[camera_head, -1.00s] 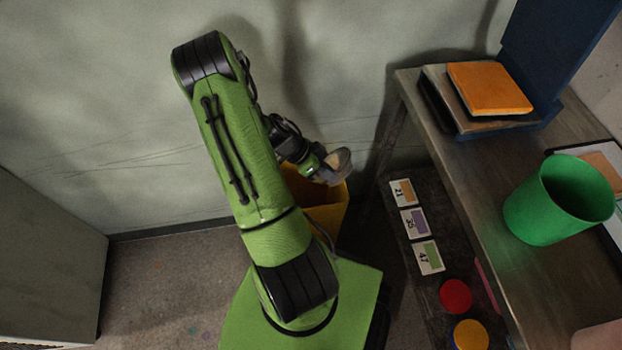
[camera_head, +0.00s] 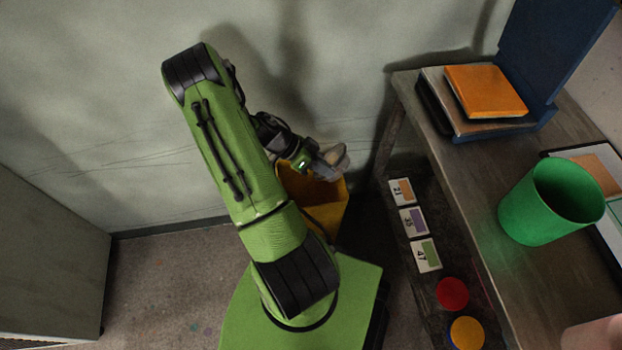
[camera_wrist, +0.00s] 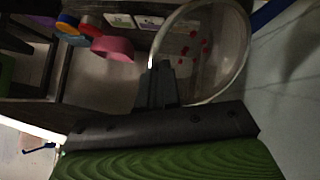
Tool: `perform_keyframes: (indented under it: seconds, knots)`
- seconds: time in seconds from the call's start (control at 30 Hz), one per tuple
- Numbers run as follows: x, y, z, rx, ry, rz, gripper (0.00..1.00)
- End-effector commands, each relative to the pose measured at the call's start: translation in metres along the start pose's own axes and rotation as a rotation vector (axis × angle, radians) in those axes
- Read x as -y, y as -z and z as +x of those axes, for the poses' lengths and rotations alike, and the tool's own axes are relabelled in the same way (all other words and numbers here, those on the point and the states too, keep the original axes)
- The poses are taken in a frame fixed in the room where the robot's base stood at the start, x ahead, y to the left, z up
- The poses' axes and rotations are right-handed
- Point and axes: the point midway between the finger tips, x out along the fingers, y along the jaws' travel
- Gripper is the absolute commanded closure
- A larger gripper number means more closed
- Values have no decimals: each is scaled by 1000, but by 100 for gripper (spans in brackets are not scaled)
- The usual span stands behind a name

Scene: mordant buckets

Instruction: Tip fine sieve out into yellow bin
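My gripper (camera_head: 318,165) is shut on the fine sieve (camera_head: 337,158), holding it above the yellow bin (camera_head: 328,212) by the wall. The sieve looks tilted in the head view. In the wrist view, my gripper's fingers (camera_wrist: 160,80) meet at the rim of the sieve (camera_wrist: 235,75), a pale see-through bowl. Several small red bits (camera_wrist: 190,50) show within its rim; I cannot tell whether they lie in it or are seen through it. My arm partly hides the bin, and its inside is mostly out of sight.
A wooden table at right (camera_head: 470,220) bears a green bucket (camera_head: 540,215) and an orange block (camera_head: 485,90). Below its left edge are numbered cards (camera_head: 412,221), a red lid (camera_head: 453,294) and a yellow lid (camera_head: 467,333). A grey cabinet (camera_head: 45,260) stands at left.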

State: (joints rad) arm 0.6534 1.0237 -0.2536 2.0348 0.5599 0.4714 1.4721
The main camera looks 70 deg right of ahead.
Motion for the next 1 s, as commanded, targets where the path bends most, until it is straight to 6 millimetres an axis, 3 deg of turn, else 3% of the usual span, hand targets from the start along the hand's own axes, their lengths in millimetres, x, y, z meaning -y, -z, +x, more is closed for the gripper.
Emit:
perform_keyframes:
  seconds: [0.7, 1.0]
  knots:
    - [4, -1, -9, -74, -60, -24, 100]
    - [13, -18, 4, -105, -84, -34, 100]
